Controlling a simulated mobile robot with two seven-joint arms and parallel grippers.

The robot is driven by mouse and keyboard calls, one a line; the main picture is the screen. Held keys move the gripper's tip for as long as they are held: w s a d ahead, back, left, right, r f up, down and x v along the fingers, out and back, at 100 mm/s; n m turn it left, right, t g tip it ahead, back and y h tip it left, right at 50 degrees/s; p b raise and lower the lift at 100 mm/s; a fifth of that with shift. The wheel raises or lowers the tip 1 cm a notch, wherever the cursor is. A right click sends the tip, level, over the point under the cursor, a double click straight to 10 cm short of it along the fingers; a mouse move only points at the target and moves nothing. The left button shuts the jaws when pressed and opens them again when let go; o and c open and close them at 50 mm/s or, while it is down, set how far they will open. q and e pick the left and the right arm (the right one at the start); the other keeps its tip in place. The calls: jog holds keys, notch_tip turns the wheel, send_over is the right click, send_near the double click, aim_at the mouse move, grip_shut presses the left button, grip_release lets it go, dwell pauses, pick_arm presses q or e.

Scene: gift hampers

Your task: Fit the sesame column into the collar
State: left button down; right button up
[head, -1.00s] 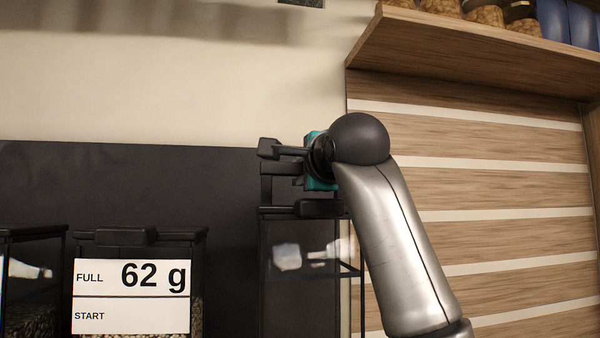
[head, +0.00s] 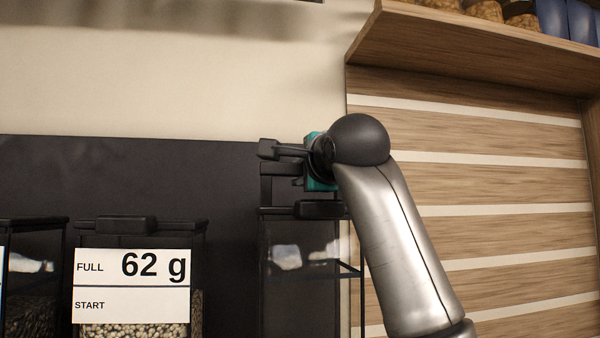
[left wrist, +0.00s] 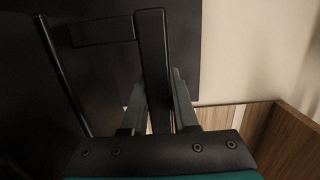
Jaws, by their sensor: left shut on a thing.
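A tall see-through column (head: 300,236) with a black frame hangs under my left gripper (head: 284,166). The gripper is shut on the column's black handle, which stands between the two fingers in the left wrist view (left wrist: 155,85). The column looks upright. Its lower end is below the head view, and I cannot see sesame or a label on it. The collar is not visible in either view. My right gripper is not in view.
A similar column labelled "62 g" (head: 132,265) with pale contents stands to the left, and another (head: 36,275) stands at the left edge. A dark panel (head: 150,170) is behind them. A wooden shelf (head: 470,50) with jars juts out at upper right.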

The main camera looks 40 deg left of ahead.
pick_arm(q)
jog(key=shift+f+b, duration=0.8)
jog(key=shift+b, duration=0.05)
jog(key=c, duration=0.7)
grip_release()
jog(key=shift+s+d, duration=0.1)
jog(key=shift+o, duration=0.5)
jog(key=shift+f, duration=0.35)
jog(key=b+v, duration=0.4)
jog(key=v, duration=1.1)
jog(key=shift+r, duration=0.1)
